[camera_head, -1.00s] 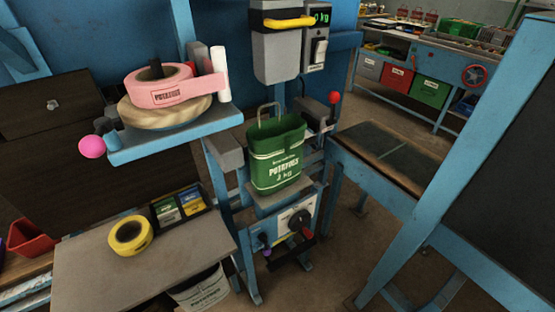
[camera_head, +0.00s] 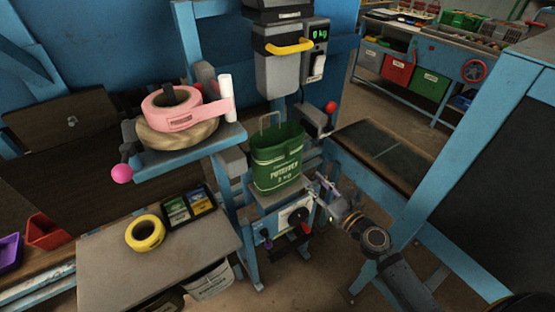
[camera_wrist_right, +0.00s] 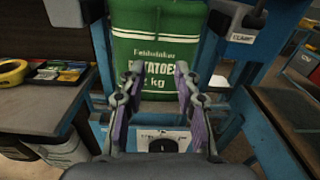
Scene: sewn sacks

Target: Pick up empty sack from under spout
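The green sack (camera_head: 277,168), printed "POTATOES" and "kg", stands upright with its mouth open on the small stand below the grey filling head (camera_head: 283,68) in the head view. Its inside looks green, with no contents visible. A metal wire hoop (camera_head: 268,121) rises at its back rim. The sack fills the upper middle of the right wrist view (camera_wrist_right: 155,38). My right gripper (camera_head: 328,194) is at the sack's lower right in the head view. In the wrist view its purple-padded fingers (camera_wrist_right: 158,76) are spread, with nothing between them, pointing toward the sack front. My left gripper is out of view.
A blue shelf (camera_head: 185,155) with a pink roll juts out left of the sack. A grey table (camera_head: 110,262) with a yellow tape roll (camera_head: 145,233) is at lower left. A dark panel (camera_head: 384,150) lies right of the sack.

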